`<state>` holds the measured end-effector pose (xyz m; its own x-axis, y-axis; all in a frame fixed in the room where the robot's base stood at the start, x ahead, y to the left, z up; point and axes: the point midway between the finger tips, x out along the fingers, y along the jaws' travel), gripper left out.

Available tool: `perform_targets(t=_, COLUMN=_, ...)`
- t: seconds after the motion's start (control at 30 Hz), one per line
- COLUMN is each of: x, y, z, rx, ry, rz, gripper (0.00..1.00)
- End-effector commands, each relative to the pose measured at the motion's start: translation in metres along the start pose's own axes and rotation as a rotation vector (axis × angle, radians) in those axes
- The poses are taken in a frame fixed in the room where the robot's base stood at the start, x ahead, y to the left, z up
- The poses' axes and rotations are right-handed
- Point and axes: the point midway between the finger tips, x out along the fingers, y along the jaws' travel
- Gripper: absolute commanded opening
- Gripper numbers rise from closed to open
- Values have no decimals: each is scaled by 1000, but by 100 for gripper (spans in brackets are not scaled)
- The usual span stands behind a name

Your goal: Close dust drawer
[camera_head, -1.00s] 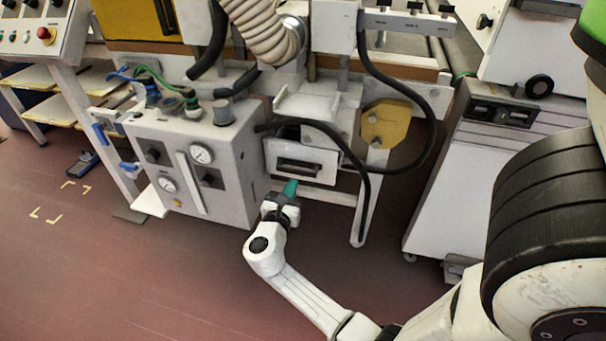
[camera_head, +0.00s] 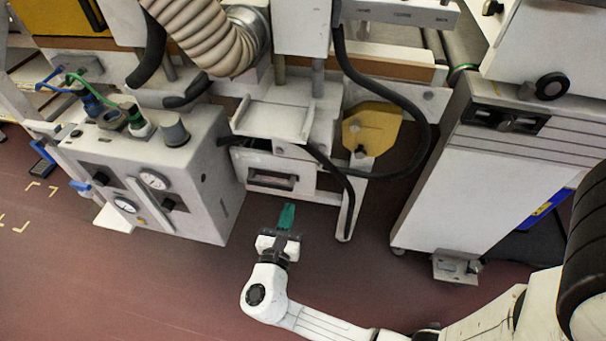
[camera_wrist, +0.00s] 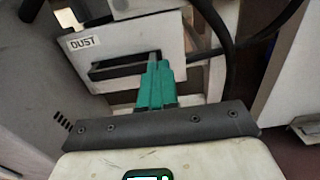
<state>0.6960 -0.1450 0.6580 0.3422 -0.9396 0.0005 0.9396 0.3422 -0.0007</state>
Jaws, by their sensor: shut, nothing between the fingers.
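The dust drawer (camera_head: 254,180) is a pale box front with a dark recessed handle slot, low under the machine. In the wrist view the drawer (camera_wrist: 117,76) carries a "DUST" label at its upper left. In the head view a dark gap shows along its top edge; how far it stands out is hard to tell. My gripper (camera_head: 287,210), with teal fingers, is shut and empty, in front of and slightly below the drawer. In the wrist view the fingertips (camera_wrist: 158,66) overlap the right part of the handle slot; contact cannot be told.
A gauge box (camera_head: 195,185) stands left of the drawer. A black hose (camera_head: 410,165) loops at the right, and a thinner one hangs across the drawer's right side. A white cabinet (camera_head: 470,195) stands further right. The floor (camera_head: 160,290) in front is clear.

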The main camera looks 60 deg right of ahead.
Motion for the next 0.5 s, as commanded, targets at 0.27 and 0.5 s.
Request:
perform_targets(t=0.27, x=57, y=-1, z=0, rx=2, ry=0, rz=-6, gripper=0)
perform_targets(t=0.5, x=96, y=-1, z=0, rx=2, ry=0, rz=-4, gripper=0)
